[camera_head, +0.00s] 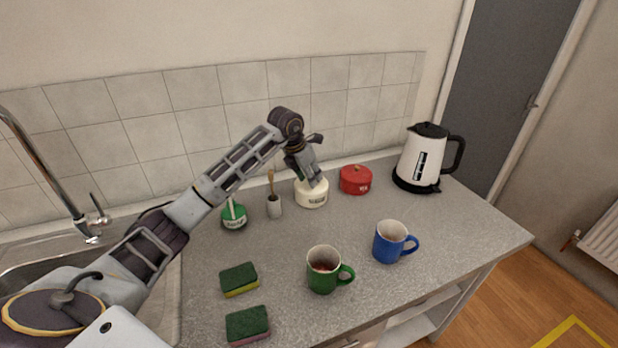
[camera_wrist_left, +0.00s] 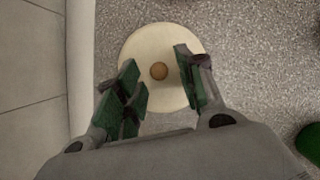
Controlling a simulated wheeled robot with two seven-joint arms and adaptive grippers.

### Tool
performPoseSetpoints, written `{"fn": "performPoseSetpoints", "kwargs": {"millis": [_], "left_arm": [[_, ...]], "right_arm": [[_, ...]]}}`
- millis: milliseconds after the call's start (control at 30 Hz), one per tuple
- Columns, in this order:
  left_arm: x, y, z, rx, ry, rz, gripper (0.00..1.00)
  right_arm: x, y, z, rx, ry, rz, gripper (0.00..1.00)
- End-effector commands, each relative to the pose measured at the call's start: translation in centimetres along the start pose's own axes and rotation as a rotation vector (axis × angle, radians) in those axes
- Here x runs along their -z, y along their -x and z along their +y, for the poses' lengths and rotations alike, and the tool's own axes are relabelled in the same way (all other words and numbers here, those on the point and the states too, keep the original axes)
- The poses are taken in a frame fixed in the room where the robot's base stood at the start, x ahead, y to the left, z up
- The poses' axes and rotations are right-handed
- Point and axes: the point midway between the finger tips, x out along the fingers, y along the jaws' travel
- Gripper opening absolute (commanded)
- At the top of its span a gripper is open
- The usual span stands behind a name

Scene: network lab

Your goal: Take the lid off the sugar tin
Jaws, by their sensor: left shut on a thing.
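The cream sugar tin (camera_head: 312,199) stands upright on the counter near the tiled wall, with a dark label on its front. Its round cream lid (camera_wrist_left: 150,42) shows from above in the left wrist view, with a small brown knob (camera_wrist_left: 159,71) at its middle. My left gripper (camera_head: 314,177) points down at the top of the tin and is shut on the lid, its fingers on either side of the knob. The lid appears seated on the tin; the fingers partly hide it, and I cannot see any gap. My right gripper is out of view.
A red tin (camera_head: 355,181) stands close right of the sugar tin. A kettle (camera_head: 422,160), a blue mug (camera_head: 388,243), a green mug (camera_head: 321,275) and two sponges (camera_head: 239,281) are around. The counter's right front is clear.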

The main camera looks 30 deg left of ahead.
Motion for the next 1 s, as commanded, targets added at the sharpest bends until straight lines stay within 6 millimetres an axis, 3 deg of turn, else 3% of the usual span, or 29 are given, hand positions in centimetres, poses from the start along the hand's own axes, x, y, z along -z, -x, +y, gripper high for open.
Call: {"fn": "performPoseSetpoints", "kwargs": {"millis": [600,1000], "left_arm": [[-2.9,6.8,0.0,-0.002,-0.001,-0.006,0.0],[-3.5,8.2,0.0,0.0,0.0,-0.006,0.0]], "right_arm": [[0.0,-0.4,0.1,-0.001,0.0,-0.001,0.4],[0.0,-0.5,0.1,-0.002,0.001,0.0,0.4]]}}
